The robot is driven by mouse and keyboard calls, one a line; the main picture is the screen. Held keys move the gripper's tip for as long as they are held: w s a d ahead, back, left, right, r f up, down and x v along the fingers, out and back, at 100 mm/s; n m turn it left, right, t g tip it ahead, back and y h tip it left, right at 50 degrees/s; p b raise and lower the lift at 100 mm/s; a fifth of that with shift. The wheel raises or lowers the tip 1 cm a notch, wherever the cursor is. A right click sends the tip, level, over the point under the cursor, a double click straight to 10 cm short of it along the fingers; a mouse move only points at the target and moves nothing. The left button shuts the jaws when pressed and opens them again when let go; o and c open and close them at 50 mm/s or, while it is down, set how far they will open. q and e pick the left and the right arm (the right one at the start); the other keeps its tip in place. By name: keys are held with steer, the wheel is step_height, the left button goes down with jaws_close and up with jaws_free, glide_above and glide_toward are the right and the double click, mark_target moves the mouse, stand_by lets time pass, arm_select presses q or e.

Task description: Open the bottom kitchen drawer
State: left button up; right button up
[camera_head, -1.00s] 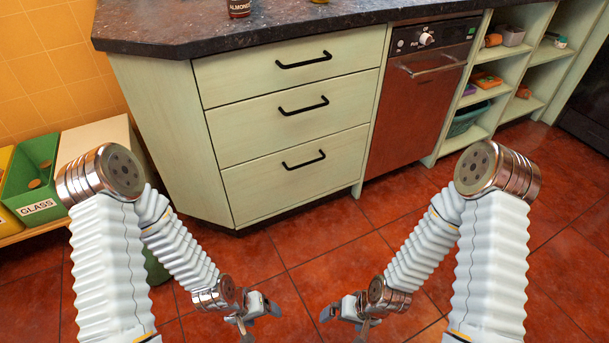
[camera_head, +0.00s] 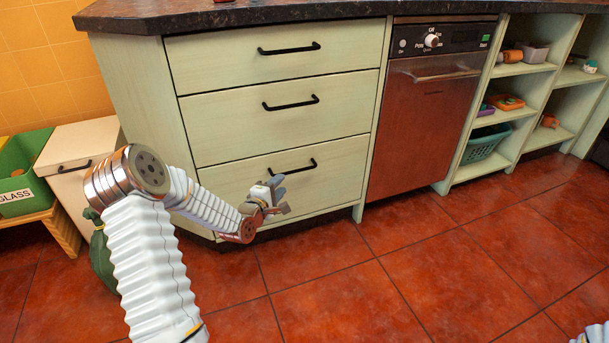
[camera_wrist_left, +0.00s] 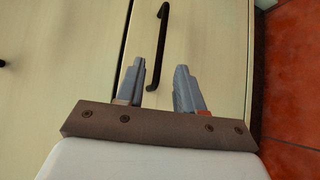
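The bottom kitchen drawer (camera_head: 330,178) is the lowest of three pale green drawers and is shut. Its black bar handle (camera_head: 308,167) shows in the head view, and in the left wrist view the handle (camera_wrist_left: 159,45) stands just beyond the fingertips. My left gripper (camera_head: 273,186) is in front of the drawer, a little below and left of the handle's middle. In the left wrist view my left gripper (camera_wrist_left: 163,78) is open, with its two fingers apart and nothing between them. My right gripper is outside the views; only a bit of my right arm shows at the lower right corner.
The middle drawer (camera_head: 230,125) and top drawer (camera_head: 220,62) are shut above. A red-fronted dishwasher (camera_head: 412,130) stands to the right, with open shelves (camera_head: 520,68) beyond. A green bin (camera_head: 18,190) and pale box (camera_head: 75,150) stand left. The red tiled floor (camera_head: 400,275) in front is clear.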

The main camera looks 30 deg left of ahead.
mark_target(293, 171)
arm_select(q)
steer(key=w, duration=0.3)
steer(key=w+f, duration=0.1)
steer(key=w, duration=0.6)
steer(key=shift+w+a+f+b, duration=0.15)
steer(key=shift+a+f+b, duration=0.15)
steer(key=shift+a+f, duration=0.1)
steer(key=shift+c, duration=0.5)
jaws_close()
